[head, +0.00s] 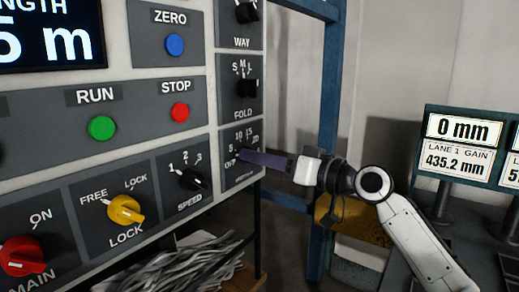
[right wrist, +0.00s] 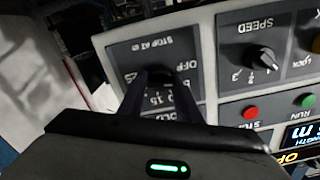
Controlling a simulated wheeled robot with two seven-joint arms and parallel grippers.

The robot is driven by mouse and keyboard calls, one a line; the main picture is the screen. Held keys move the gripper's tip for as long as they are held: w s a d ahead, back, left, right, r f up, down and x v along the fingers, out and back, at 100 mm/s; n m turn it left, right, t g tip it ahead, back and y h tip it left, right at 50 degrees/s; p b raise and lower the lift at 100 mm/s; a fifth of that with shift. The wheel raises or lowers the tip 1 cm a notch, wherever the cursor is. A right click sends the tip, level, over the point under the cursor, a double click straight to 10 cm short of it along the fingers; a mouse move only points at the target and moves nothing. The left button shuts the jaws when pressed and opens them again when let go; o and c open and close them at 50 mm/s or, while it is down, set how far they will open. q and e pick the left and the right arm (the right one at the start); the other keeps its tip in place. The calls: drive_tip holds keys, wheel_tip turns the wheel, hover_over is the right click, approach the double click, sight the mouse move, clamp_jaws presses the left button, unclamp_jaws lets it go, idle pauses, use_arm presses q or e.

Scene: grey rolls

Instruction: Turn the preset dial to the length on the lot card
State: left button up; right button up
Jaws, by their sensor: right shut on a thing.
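The preset dial is a small dark knob (right wrist: 161,76) on a grey plate marked OFF, 5, 10, 15 and 20 (head: 232,178), at the lower right of the control panel. My right gripper (head: 243,154) reaches in from the right and is shut on the dial. In the right wrist view the two dark fingers (right wrist: 162,82) stand on either side of the knob, and the panel appears upside down. The fingers hide most of the knob, so I cannot read its setting. I see no lot card in these views. My left gripper is out of view.
Nearby are the FOLD knob (head: 246,88), SPEED knob (head: 194,179), yellow LOCK knob (head: 125,209), red MAIN knob (head: 22,256), and RUN (head: 102,128), STOP (head: 180,112) and ZERO (head: 175,45) buttons. A length display (head: 48,38) ends in "5 m". Readouts (head: 464,129) stand at right.

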drive_tip(key=shift+m+p, duration=1.25)
drive_tip(key=shift+m, duration=0.55)
drive_tip(key=o, duration=1.1)
drive_tip(key=shift+c, duration=0.2)
drive_tip(key=shift+d, duration=0.1)
